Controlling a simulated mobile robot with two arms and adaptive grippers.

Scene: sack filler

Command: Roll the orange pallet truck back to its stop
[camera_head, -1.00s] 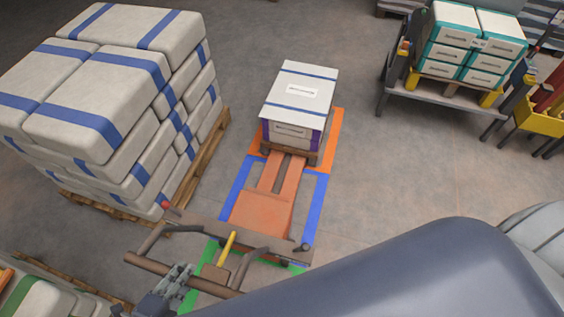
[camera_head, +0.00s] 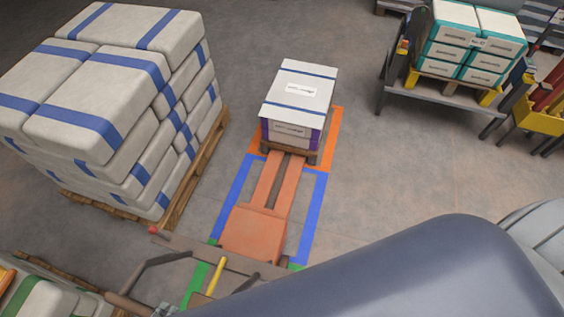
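The orange pallet truck (camera_head: 252,232) stands on the floor in the lower middle. Its forks (camera_head: 265,182) point up the picture, their tips near the pallet under a white load. Its dark handle frame (camera_head: 150,266) and yellow lever (camera_head: 216,275) reach the bottom edge. A small grey piece that looks like my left gripper (camera_head: 165,310) shows at the bottom edge by the handle bar; most of it is cut off, so its grip is hidden. A large dark arm link of mine covers the lower right. My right gripper does not show.
A white load with blue straps (camera_head: 298,92) sits on a small pallet on an orange floor marking (camera_head: 334,130). Blue (camera_head: 314,210) and green (camera_head: 197,285) markings run below. Stacked sacks (camera_head: 110,90) stand close at left.

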